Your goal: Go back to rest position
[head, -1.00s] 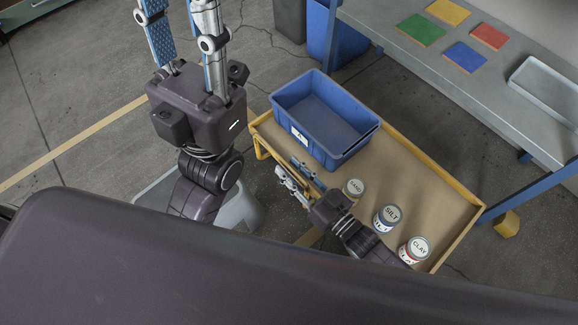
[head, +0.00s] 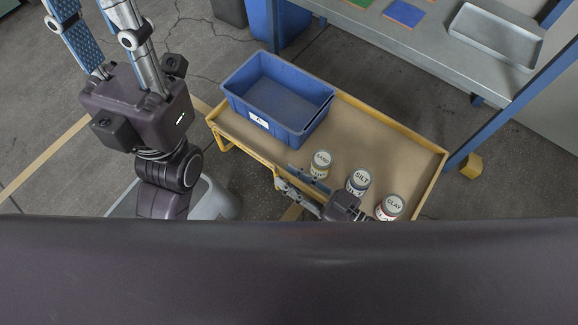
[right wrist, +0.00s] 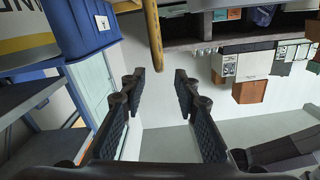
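My left gripper (head: 92,30) is large at the upper left of the head view, pointing up. Its two fingers stand apart; the tips reach the top edge, and nothing shows between them. My right gripper (head: 285,177) is at the front edge of the yellow-framed cart (head: 410,150), beside the sand can (head: 321,166). In the right wrist view my right gripper (right wrist: 160,82) has its fingers apart with nothing between them. I cannot tell whether it touches the cart.
On the cart stand a blue bin (head: 275,98), the silt can (head: 359,183) and the clay can (head: 391,208), close to my right arm. A grey bin (head: 217,200) is on the floor below my left arm. A bench with a metal tray (head: 495,38) is behind.

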